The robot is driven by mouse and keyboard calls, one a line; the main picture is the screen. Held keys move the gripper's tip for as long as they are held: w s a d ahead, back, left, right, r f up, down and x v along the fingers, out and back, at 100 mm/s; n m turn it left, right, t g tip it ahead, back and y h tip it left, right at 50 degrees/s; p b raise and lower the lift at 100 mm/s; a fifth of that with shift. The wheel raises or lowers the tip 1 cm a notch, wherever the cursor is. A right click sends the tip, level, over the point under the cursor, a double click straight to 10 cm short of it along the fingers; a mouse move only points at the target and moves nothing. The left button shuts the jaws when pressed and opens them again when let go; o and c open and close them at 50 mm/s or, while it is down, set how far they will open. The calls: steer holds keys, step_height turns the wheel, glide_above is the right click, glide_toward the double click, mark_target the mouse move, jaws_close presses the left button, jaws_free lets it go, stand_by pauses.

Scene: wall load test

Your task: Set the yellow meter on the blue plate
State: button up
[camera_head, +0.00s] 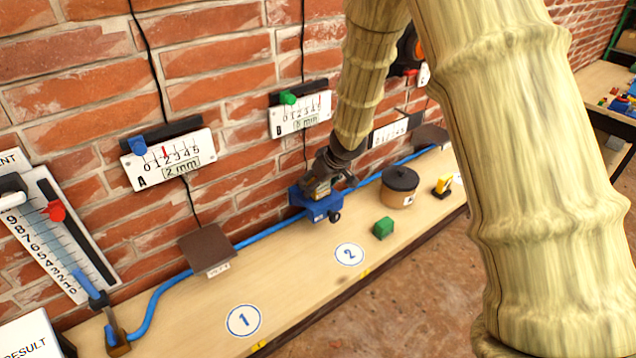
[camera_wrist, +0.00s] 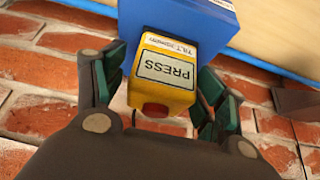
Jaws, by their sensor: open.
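A yellow meter (camera_wrist: 165,70) with a "PRESS" label, "TILT" lettering and a red button shows in the wrist view. It rests against or on a blue block (camera_wrist: 195,22), which I take for the blue plate; their exact contact is unclear. My gripper (camera_wrist: 162,78) is open, with dark green-padded fingers on both sides of the meter. In the head view my gripper (camera_head: 322,182) is at the blue block (camera_head: 315,207) on the bench by the wall, and hides most of the meter.
A green cube (camera_head: 383,228), a brown pot with a dark lid (camera_head: 399,187) and another yellow object on a dark base (camera_head: 443,185) stand to the right. A blue hose (camera_head: 270,232) runs along the wall. White gauges (camera_head: 168,160) hang above. The bench front near circle 1 (camera_head: 244,320) is clear.

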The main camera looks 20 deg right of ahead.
steer(key=shift+s+d+r, duration=0.1)
steer(key=shift+s+r, duration=0.05)
steer(key=shift+r, duration=0.35)
steer(key=p+v, duration=0.3)
steer(key=v, duration=0.8)
steer(key=shift+s, duration=0.15)
